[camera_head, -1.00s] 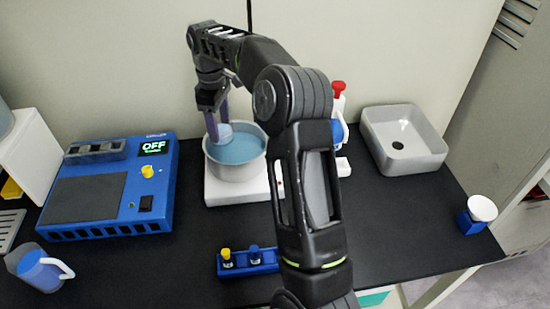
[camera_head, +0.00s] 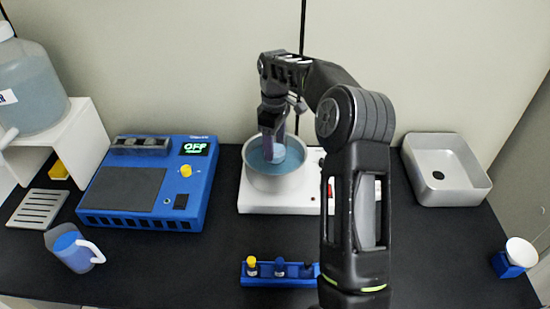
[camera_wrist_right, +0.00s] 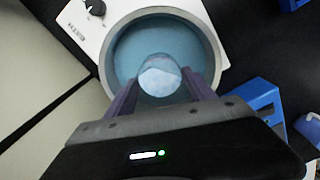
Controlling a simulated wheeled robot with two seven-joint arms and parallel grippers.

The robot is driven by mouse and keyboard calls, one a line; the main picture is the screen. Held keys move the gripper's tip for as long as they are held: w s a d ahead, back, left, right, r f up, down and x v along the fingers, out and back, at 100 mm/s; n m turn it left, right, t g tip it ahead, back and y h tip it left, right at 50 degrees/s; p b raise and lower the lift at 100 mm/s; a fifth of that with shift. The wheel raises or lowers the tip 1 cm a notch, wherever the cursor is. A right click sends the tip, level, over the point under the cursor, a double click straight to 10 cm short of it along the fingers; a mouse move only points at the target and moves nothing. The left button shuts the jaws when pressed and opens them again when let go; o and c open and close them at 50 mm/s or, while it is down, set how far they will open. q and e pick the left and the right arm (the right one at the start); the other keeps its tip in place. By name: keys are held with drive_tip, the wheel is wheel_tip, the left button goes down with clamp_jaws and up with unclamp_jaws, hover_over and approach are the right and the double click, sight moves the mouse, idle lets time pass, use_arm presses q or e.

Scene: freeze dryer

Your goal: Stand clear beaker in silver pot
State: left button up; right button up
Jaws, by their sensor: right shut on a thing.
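The silver pot (camera_head: 274,183) stands on a white hot plate and holds blue liquid. It also shows in the right wrist view (camera_wrist_right: 216,47). My right gripper (camera_head: 272,150) is over the pot, pointing down, with its purple fingers shut on the clear beaker. The beaker (camera_wrist_right: 160,76) shows between the fingertips in the right wrist view, over or in the blue liquid inside the pot's rim. Whether it touches the pot's bottom cannot be told. In the head view the fingers partly hide the beaker. My left gripper is not in view.
The white hot plate (camera_head: 257,205) carries the pot. A blue device reading OFF (camera_head: 150,185) stands left, with a jug (camera_head: 73,250) in front. A blue vial rack (camera_head: 280,273) lies in front, a grey basin (camera_head: 445,170) at right. My right arm hides part of the counter.

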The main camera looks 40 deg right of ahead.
sight(275, 158)
drive_tip(key=shift+f, duration=0.2)
drive_tip(key=shift+f+p, duration=0.4)
drive_tip(key=shift+f, duration=2.1)
drive_tip(key=shift+f, duration=0.2)
drive_tip(key=o, duration=1.6)
drive_tip(key=shift+c, duration=0.2)
drive_tip(key=shift+r, duration=0.1)
wheel_tip(275, 158, up, 12)
drive_tip(key=shift+r, duration=0.15)
